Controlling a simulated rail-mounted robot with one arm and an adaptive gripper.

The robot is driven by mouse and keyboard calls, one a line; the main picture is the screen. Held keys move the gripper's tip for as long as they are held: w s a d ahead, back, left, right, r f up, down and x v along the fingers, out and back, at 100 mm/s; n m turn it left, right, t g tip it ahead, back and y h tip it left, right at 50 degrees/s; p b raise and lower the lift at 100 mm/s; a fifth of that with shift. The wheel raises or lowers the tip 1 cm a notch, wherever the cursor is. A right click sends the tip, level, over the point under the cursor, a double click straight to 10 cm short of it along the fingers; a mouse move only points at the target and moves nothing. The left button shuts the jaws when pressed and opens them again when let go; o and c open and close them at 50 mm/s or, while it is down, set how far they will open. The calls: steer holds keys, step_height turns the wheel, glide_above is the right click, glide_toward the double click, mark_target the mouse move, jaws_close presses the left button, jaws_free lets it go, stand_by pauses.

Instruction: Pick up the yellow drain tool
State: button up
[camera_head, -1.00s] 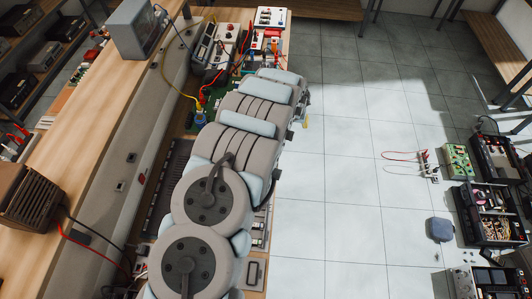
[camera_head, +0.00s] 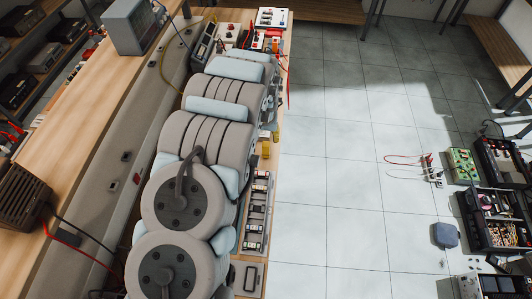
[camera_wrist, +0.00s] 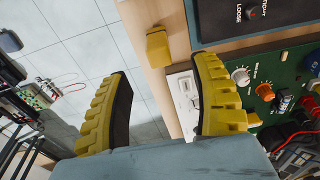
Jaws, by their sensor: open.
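A small yellow block-like piece (camera_wrist: 158,45), which looks like the yellow drain tool, lies at the edge of the wooden bench in the wrist view. My gripper (camera_wrist: 163,70) has two yellow ridged fingers with dark inner pads. They stand wide apart with nothing between them. The yellow piece shows beyond the fingertips, in line with the gap and apart from both fingers. In the head view, my arm hides most of the gripper. Yellow patches (camera_head: 265,148) show by the bench edge there, and I cannot tell whether they are finger or tool.
A green circuit board (camera_wrist: 262,85) with knobs and a black panel (camera_wrist: 235,18) lie right of the yellow piece. A light plate (camera_wrist: 183,100) is between the fingers' directions. Tiled floor (camera_head: 335,170) is open beside the bench; toolboxes (camera_head: 497,215) stand far right.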

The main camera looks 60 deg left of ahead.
mark_target(265, 145)
steer(key=shift+w+a+f, duration=0.1)
steer(key=shift+a+f, duration=0.05)
steer(key=shift+f, duration=0.8)
steer(key=shift+w+a+f, duration=0.1)
steer(key=shift+f, duration=0.85)
steer(key=shift+a+f, duration=0.1)
steer(key=shift+f, duration=1.55)
steer(key=shift+w+a+f, duration=0.15)
steer(key=shift+f, duration=0.1)
steer(key=shift+f, duration=0.1)
steer(key=shift+w+f, duration=0.15)
steer(key=shift+f, duration=1.25)
steer(key=shift+w+a+f, duration=0.1)
steer(key=shift+a+f, duration=0.1)
steer(key=shift+f, duration=0.85)
steer(key=shift+f, duration=0.1)
jaws_close()
